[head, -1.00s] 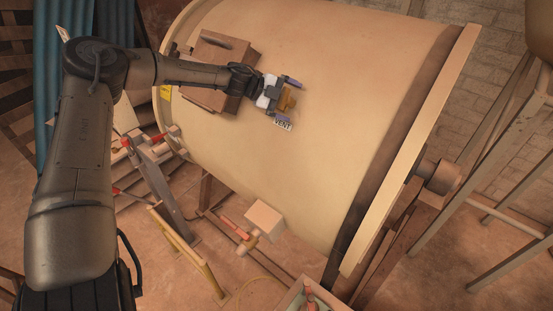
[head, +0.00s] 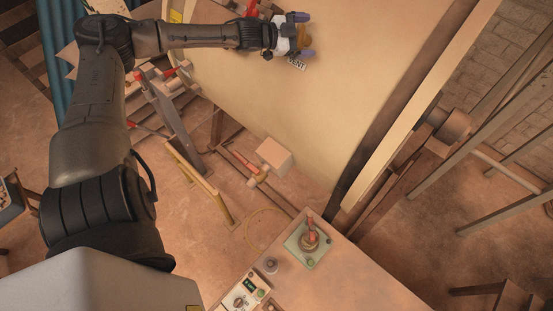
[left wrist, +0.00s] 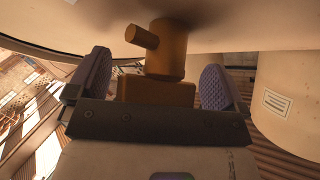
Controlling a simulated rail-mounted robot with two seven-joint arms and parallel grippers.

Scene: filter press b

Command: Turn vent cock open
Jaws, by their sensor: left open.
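The vent cock (head: 305,38) is a small brass-orange fitting on the side of the large cream drum (head: 270,100). A small VENT label (head: 297,65) sits just below it. My left gripper (head: 303,35) is open at the cock, with its purple-padded fingers on either side. In the left wrist view the cock (left wrist: 168,52) shows as an upright cylinder with a short side stub pointing left, above a brass block between the spread fingers. I cannot tell whether a finger touches it. My right gripper is not in view.
A table (head: 345,278) at the bottom carries a green plate with a red-topped fitting (head: 309,240) and a control box (head: 243,296).

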